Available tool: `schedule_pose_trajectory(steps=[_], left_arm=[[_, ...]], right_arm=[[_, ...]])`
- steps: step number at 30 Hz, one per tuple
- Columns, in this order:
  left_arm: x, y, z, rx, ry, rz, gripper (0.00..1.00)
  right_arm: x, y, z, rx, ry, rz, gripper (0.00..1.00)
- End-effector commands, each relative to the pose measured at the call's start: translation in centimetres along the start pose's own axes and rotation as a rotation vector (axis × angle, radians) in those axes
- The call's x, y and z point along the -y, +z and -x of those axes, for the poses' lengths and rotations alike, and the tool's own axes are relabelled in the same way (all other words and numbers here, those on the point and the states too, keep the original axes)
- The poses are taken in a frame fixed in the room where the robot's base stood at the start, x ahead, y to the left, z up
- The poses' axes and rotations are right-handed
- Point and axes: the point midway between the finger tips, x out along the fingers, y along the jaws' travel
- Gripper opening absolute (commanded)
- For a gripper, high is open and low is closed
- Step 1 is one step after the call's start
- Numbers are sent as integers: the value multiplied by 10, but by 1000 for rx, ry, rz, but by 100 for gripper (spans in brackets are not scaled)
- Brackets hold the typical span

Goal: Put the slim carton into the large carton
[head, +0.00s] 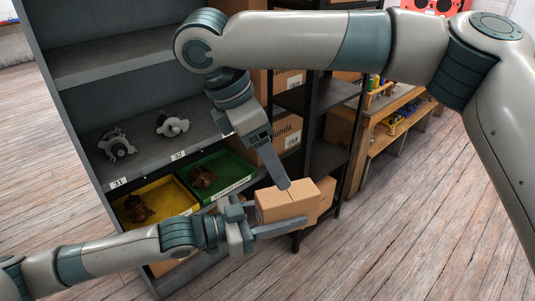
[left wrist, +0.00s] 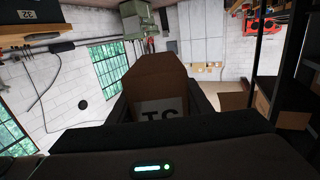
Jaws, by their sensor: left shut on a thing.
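A brown carton (head: 281,207), which I take to be the slim carton, is between the fingers of my left gripper (head: 268,224) in the head view, in front of the shelves. One finger lies along its near side; the other is mostly hidden. Another brown carton (head: 326,193) is just behind. I cannot tell which carton is the large one.
A grey shelf unit holds metal parts (head: 173,125), a yellow bin (head: 183,197) and a green bin (head: 237,161). A black rack (head: 325,158) with printed cartons (head: 291,131) stands beside it. A wooden workbench (head: 370,124) is farther right. The wooden floor (head: 400,230) at right is clear.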

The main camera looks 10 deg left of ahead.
Motion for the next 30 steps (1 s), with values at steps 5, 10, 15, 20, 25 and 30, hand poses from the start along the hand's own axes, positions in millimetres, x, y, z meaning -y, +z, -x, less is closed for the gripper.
schedule_pose_trajectory(steps=[5,10,15,20,25,30], left_arm=[[0,-1,0,-2,0,-1,12],[0,-1,0,-2,0,-1,12],[0,-1,0,-2,0,-1,12],[0,-1,0,-2,1,-1,12],[0,-1,0,-2,0,-1,12],[0,-1,0,-2,0,-1,12]], right_arm=[[1,1,-22,0,-3,0,67],[1,1,-49,2,-3,-1,67],[0,1,-76,0,-2,-1,67],[0,0,-94,0,-2,-1,67],[0,1,-106,0,-1,-2,67],[0,1,-109,0,0,-2,67]])
